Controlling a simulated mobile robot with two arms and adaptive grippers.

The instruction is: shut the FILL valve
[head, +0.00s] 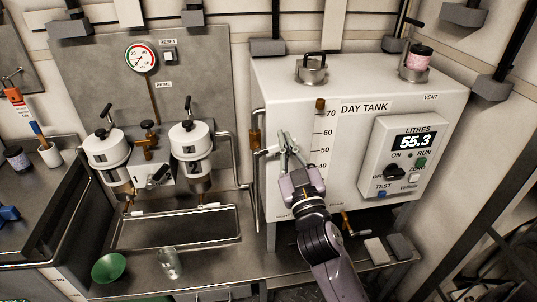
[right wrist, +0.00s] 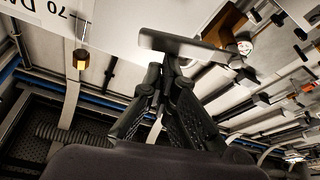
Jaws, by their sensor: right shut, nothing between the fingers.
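No FILL label is readable in either view. A small silver lever (head: 267,152) sticks out at the left edge of the white day tank (head: 350,80), beside a pipe with a brass fitting (head: 254,139). My right gripper (head: 289,146) is just right of this lever, in front of the tank's face, shut and empty. In the right wrist view its dark fingers are together, and a flat grey bar (right wrist: 182,46) lies across their tips; I cannot tell whether they touch. A brass-handled valve (head: 347,224) sits low under the tank. My left gripper is not in view.
The day tank's display panel (head: 405,155) reads 55.3 litres. Two white filter housings (head: 190,141) stand left above a sink tray (head: 180,232). A green bowl (head: 109,267) and a clear glass (head: 170,263) are on the counter. Two grey blocks (head: 399,246) lie lower right.

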